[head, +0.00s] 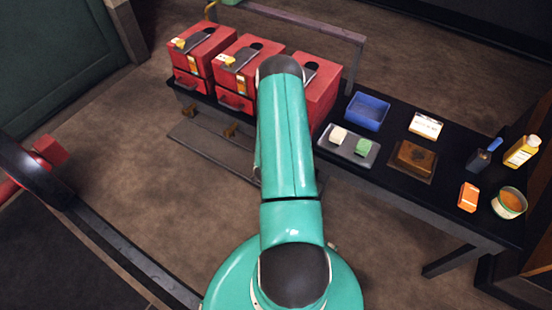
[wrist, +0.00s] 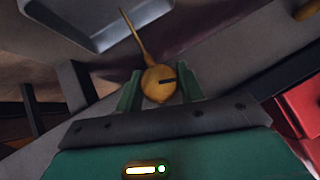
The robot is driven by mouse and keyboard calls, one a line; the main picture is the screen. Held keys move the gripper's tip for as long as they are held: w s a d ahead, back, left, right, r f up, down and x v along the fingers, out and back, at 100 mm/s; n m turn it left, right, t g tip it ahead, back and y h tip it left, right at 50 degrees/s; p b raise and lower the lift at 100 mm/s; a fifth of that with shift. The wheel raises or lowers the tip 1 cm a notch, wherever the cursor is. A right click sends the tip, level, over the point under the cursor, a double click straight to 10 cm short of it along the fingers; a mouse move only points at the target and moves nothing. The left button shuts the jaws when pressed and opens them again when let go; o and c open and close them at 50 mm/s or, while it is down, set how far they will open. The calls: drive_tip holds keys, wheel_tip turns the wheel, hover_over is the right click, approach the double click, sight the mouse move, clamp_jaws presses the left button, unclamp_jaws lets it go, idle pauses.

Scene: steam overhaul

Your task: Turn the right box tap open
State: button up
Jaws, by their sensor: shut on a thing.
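The right box tap (wrist: 157,88) is a brass round body with a dark slot mark and a thin brass lever pointing up and slightly left in the wrist view. My gripper (wrist: 160,80) has its green fingers on both sides of the round body and is shut on it. The right red box (head: 318,92) is partly behind my arm in the head view. The right tap and my gripper are hidden behind my arm there.
The middle red box (head: 236,70) and left red box (head: 200,52) stand beside it, with brass taps (head: 230,130) below. A blue bin (head: 368,109), a grey tray (head: 326,143) and small goods are on the dark bench (head: 400,185). A grey pan (wrist: 95,40) shows in the wrist view.

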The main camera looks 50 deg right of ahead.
drive_tip(key=shift+w+n+g, duration=0.1)
drive_tip(key=shift+n+g, duration=0.7)
drive_tip(key=shift+g, duration=0.6)
drive_tip(key=o, duration=1)
drive_tip(key=shift+c, duration=0.2)
drive_tip(key=w+v, duration=0.1)
drive_tip(key=v, duration=1.2)
drive_tip(key=shift+s+a+r, duration=0.25)
drive_tip(key=shift+s+a, duration=0.1)
drive_tip(key=shift+s, duration=0.1)
drive_tip(key=shift+w, duration=0.1)
